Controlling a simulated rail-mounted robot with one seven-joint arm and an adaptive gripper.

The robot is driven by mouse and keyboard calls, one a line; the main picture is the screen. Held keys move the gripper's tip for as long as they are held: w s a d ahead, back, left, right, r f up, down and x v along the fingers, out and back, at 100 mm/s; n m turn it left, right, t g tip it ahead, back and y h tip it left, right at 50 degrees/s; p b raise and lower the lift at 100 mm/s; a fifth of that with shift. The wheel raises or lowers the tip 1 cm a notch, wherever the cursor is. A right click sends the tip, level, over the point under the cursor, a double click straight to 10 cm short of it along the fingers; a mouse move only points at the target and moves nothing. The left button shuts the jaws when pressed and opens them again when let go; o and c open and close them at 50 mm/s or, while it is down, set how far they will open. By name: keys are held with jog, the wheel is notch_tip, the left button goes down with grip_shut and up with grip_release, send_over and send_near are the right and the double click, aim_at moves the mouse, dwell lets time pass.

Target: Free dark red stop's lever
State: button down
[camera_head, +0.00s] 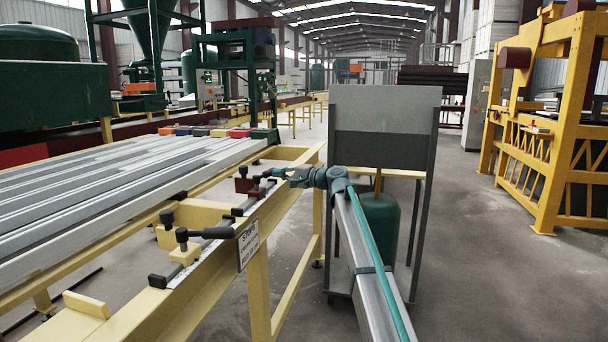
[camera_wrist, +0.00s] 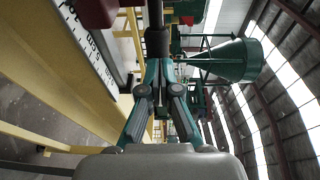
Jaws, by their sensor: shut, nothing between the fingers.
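The dark red stop (camera_head: 245,185) sits on the rail along the table's edge, left of my gripper in the head view; a dark red block also shows at the top left of the wrist view (camera_wrist: 97,12). Its black lever (camera_wrist: 158,40) points toward my gripper in the wrist view. My gripper (camera_head: 270,173) is shut and empty, its fingertips (camera_wrist: 159,66) at the lever's end. I cannot tell whether they touch it. In the head view the lever is mostly hidden by the fingers.
A cream stop (camera_head: 186,252) with a black lever (camera_head: 215,232) stands nearer on the same rail. A sign (camera_head: 248,243) hangs below the rail. Grey boards (camera_head: 110,190) lie on the table at left. A grey panel cart (camera_head: 384,112) stands close behind my arm.

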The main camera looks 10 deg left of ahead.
jog(key=shift+p+x, duration=0.4)
jog(key=shift+x, duration=0.45)
jog(key=shift+w+r, duration=0.1)
jog(key=shift+w, duration=0.05)
